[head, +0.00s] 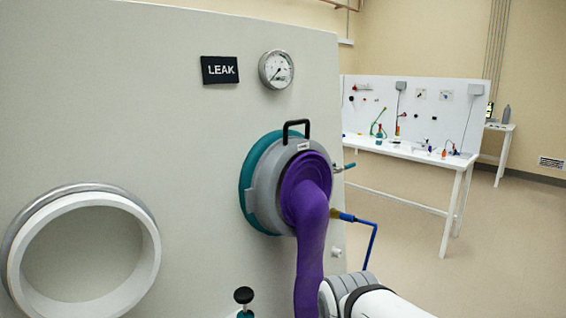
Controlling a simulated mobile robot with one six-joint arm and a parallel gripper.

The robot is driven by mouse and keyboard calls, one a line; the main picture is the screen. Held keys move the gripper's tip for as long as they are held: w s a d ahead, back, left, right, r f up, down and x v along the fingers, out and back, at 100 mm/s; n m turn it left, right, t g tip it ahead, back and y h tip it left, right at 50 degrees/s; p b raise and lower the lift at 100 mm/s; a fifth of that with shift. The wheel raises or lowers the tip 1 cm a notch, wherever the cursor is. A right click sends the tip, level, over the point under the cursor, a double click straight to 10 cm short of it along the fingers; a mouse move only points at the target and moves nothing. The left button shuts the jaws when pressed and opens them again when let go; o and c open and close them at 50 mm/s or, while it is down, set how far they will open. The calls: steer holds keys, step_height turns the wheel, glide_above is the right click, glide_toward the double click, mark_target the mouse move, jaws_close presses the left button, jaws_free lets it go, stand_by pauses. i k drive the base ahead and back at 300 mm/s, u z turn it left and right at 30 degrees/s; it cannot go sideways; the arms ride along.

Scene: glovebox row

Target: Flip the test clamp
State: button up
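No part is labelled as the test clamp, and I cannot tell for sure which part it is. A grey ring (264,195) with a black handle (296,128) on top sits on a teal port flange (247,172) on the panel. A purple glove (312,232) comes out of the ring and hangs down. A small teal lever (345,167) sticks out to the right of the ring. A brass fitting with a bent blue tube or handle (371,232) is below it. My gripper is not in view; only a white link of my arm shows at the bottom.
The pale panel (120,110) carries a LEAK sign (220,70), a round gauge (276,69) and an open white port ring (140,250). A black knob (243,295) is at the bottom. A white bench (420,155) with small items stands behind. The floor at right is clear.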

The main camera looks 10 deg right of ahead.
mark_target(348, 166)
steer(key=k, duration=1.2)
steer(key=z, duration=0.45)
steer(key=i, duration=0.8)
steer(key=z, duration=0.4)
steer(key=i, duration=1.4)
steer(key=u, duration=0.75)
